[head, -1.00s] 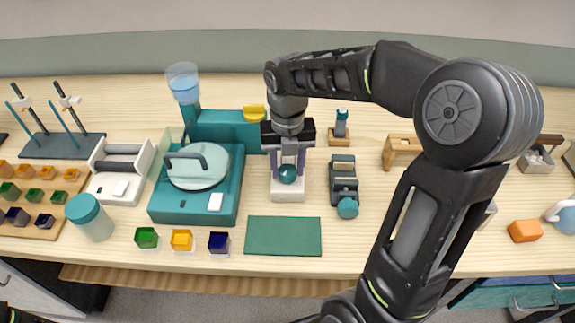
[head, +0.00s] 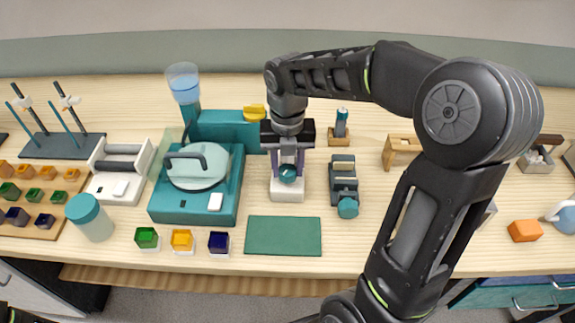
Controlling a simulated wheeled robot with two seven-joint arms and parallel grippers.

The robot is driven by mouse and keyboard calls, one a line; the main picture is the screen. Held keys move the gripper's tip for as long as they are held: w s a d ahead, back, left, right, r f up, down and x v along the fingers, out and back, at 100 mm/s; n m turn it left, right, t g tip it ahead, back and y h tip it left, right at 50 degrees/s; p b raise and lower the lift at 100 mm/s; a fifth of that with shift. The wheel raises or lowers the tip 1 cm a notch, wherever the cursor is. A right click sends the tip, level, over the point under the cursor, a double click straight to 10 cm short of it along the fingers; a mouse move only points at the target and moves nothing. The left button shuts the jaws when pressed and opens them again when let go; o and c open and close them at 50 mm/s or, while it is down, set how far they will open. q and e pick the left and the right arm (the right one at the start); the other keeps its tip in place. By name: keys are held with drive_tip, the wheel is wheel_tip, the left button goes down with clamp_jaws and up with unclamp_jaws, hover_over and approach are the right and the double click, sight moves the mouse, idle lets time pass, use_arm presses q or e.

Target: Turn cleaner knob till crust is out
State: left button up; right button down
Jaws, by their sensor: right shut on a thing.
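The cleaner is a small white block (head: 288,195) at the middle of the table, with a round teal knob (head: 288,173) on it. My right gripper (head: 288,160) points down over it and is shut on the knob. The gripper hides the back of the cleaner. I cannot make out any crust. At the lower left corner only a small dark piece of my left arm shows; the left gripper is not in view.
A green mat (head: 283,236) lies in front of the cleaner. A teal machine with a round lid (head: 198,166) stands to its left, and a dark device with a teal knob (head: 344,187) to its right. Coloured cups (head: 181,240) stand near the front edge.

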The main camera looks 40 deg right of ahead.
drive_tip(key=m, duration=0.3)
drive_tip(key=shift+m, duration=0.3)
drive_tip(key=m, duration=0.3)
drive_tip(key=shift+m, duration=0.3)
drive_tip(key=m, duration=1.4)
drive_tip(key=shift+m+b, duration=0.3)
drive_tip(key=shift+b, duration=0.1)
drive_tip(key=m, duration=0.3)
drive_tip(key=shift+m, duration=0.3)
drive_tip(key=m, duration=0.3)
drive_tip(key=shift+m+b, duration=0.3)
drive_tip(key=m, duration=0.5)
drive_tip(key=shift+m, duration=0.3)
drive_tip(key=m+b, duration=0.1)
drive_tip(key=m, duration=1)
drive_tip(key=shift+m, duration=0.3)
drive_tip(key=m, duration=0.5)
drive_tip(key=shift+m+b, duration=0.4)
